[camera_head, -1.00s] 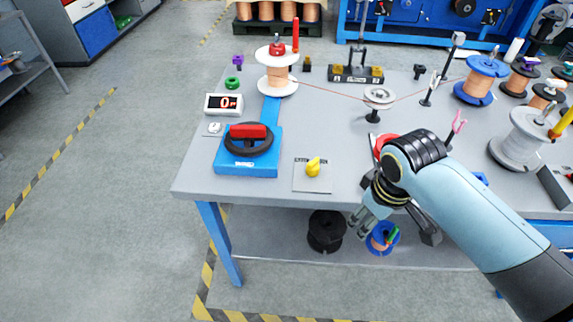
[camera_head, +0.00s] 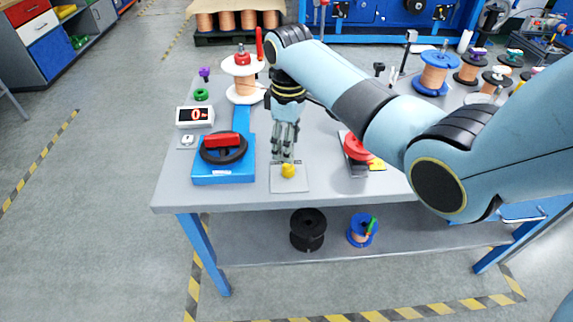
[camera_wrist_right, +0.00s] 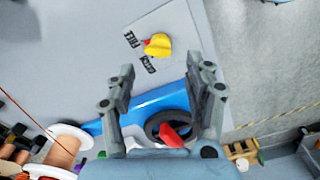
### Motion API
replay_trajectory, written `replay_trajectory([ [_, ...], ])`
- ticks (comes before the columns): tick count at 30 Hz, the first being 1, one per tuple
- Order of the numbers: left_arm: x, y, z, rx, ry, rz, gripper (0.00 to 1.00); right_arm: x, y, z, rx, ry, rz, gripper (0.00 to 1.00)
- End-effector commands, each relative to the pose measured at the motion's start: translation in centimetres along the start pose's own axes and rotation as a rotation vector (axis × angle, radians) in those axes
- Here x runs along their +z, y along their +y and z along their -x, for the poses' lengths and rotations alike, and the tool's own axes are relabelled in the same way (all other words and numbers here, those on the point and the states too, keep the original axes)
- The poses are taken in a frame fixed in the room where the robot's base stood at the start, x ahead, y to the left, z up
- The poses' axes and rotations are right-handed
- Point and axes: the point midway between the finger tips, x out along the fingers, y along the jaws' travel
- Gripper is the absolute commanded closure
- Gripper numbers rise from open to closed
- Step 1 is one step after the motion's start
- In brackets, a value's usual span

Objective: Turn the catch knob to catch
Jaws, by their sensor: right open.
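The yellow catch knob (camera_head: 288,171) sits on a pale square plate (camera_head: 290,185) near the table's front edge. In the right wrist view the knob (camera_wrist_right: 158,45) lies beyond the fingertips, with the plate's labels FREE (camera_wrist_right: 132,39) and another, hard to read, beside it. The knob has a small red mark and its pointed side faces the labels. My right gripper (camera_head: 286,160) points down just above and behind the knob. In the wrist view its fingers (camera_wrist_right: 163,80) are spread with nothing between their tips. My left gripper is not in view.
A blue base with a dark wheel and red handle (camera_head: 222,140) stands left of the plate. A display (camera_head: 195,116) and a wire spool (camera_head: 243,78) are behind it.

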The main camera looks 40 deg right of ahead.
Motion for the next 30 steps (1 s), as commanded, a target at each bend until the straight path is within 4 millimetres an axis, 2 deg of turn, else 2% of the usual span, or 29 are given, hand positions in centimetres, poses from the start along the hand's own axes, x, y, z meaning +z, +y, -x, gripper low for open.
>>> replay_trajectory([
  [3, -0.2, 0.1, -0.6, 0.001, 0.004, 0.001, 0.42, 0.0, -0.1, -2.7, -0.002, -0.002, 0.0, 0.47],
  [9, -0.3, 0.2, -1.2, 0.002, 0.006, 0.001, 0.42, 0.0, 0.0, -5.8, -0.001, 0.0, 0.0, 0.47],
  [15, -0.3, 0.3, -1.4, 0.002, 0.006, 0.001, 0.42, 0.0, 0.0, -7.0, 0.001, 0.002, 0.0, 0.47],
  [22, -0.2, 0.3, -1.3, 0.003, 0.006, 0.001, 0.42, 0.0, 0.0, -7.0, 0.001, 0.002, 0.0, 0.47],
  [30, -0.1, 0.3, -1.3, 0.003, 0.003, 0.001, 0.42, 0.0, -0.1, -7.0, -0.001, 0.001, -0.001, 0.81],
])
